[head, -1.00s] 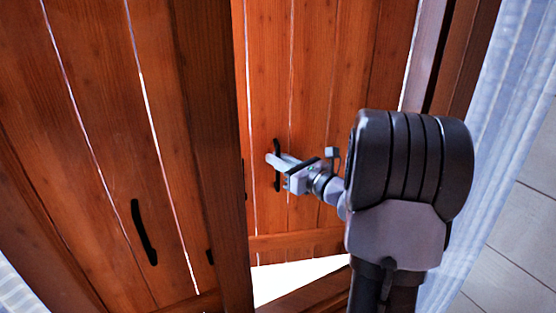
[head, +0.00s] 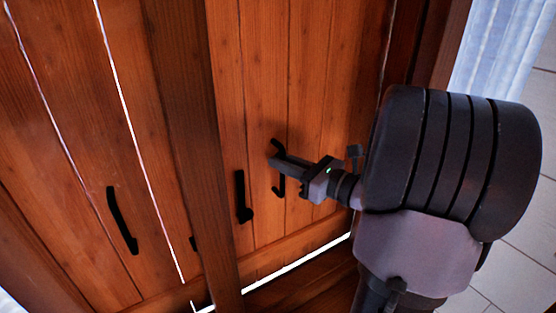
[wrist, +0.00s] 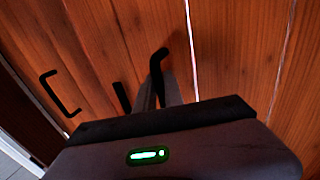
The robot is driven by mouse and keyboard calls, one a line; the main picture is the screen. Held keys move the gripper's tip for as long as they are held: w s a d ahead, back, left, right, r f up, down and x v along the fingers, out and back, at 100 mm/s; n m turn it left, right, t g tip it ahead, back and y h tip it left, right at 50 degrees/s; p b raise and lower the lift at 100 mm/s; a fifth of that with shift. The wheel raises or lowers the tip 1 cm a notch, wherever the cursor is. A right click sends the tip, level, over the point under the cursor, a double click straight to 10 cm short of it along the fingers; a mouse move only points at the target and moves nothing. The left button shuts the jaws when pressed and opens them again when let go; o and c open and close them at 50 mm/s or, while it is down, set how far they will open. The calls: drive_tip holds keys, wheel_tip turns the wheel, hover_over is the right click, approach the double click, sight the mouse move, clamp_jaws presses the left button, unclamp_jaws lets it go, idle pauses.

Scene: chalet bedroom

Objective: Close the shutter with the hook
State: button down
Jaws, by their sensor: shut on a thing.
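The right shutter panel (head: 315,100) is orange-brown wood and stands nearly in line with the frame in the head view. A thin bright gap shows along its bottom edge. It carries a curved black handle (head: 278,188) and, left of it, a black hook-like bar (head: 242,190) close to the post. My gripper (head: 277,162) is shut on the curved handle, whose ends show above and below the fingers.
A dark wooden post (head: 190,130) stands left of the panel. The left shutter (head: 60,130) has its own black handle (head: 121,220). A pale curtain (head: 505,45) hangs at the right above light floor tiles (head: 525,225).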

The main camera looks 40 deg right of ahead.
drive_tip(key=shift+f, duration=0.1)
drive_tip(key=c, duration=1.7)
unclamp_jaws()
drive_tip(key=shift+s, duration=0.1)
drive_tip(key=s, duration=0.5)
drive_tip(key=s+d+p, duration=0.1)
drive_tip(key=s, duration=0.1)
drive_tip(key=shift+s, duration=0.35)
